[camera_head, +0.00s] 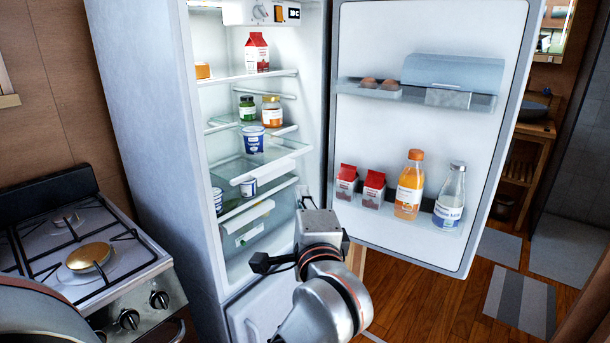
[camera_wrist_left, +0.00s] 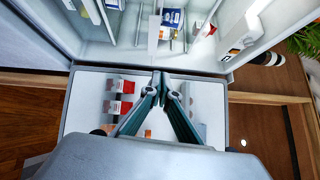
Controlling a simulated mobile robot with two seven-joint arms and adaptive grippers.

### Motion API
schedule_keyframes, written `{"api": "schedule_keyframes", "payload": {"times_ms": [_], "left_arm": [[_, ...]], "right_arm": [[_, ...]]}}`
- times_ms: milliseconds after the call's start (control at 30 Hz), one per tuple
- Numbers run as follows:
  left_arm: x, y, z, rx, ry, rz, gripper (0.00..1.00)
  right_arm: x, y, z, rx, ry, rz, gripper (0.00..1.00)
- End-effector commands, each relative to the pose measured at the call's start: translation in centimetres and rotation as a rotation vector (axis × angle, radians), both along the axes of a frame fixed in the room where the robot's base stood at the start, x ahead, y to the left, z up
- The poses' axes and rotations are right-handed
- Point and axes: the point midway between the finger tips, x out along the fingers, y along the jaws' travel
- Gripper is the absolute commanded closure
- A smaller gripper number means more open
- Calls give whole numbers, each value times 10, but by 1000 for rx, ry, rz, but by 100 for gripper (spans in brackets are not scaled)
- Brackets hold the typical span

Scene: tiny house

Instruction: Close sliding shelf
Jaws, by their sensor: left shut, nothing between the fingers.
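The sliding shelf (camera_head: 275,170), a clear glass panel with a white front edge, sticks forward out of the open fridge (camera_head: 150,130) at mid-height. A blue and white tub (camera_head: 254,140) stands on it, toward the back. My left gripper (camera_head: 304,196) is in front of the fridge opening, low and right of the shelf's front edge. In the head view its fingers are mostly hidden behind its own wrist. In the left wrist view its fingers (camera_wrist_left: 165,82) meet at the tips and hold nothing. My right gripper is in neither view.
The fridge door (camera_head: 430,130) stands wide open on the right, its racks holding cartons (camera_head: 373,190), an orange bottle (camera_head: 410,186) and a milk bottle (camera_head: 449,198). A gas stove (camera_head: 85,255) is on the left. Jars (camera_head: 271,111) stand above the shelf.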

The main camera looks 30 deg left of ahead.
Motion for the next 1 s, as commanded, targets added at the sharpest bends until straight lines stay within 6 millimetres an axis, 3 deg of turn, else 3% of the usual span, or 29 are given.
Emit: {"api": "schedule_keyframes", "payload": {"times_ms": [133,267,733,1000], "left_arm": [[7,-6,-5,-99,-28,-34,100],[16,2,-4,-99,-28,-34,100],[83,61,-4,-93,-26,-30,100],[84,92,-5,-94,-25,-31,100]], "right_arm": [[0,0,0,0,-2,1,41],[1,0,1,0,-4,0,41],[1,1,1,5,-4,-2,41],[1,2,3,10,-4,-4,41]]}}
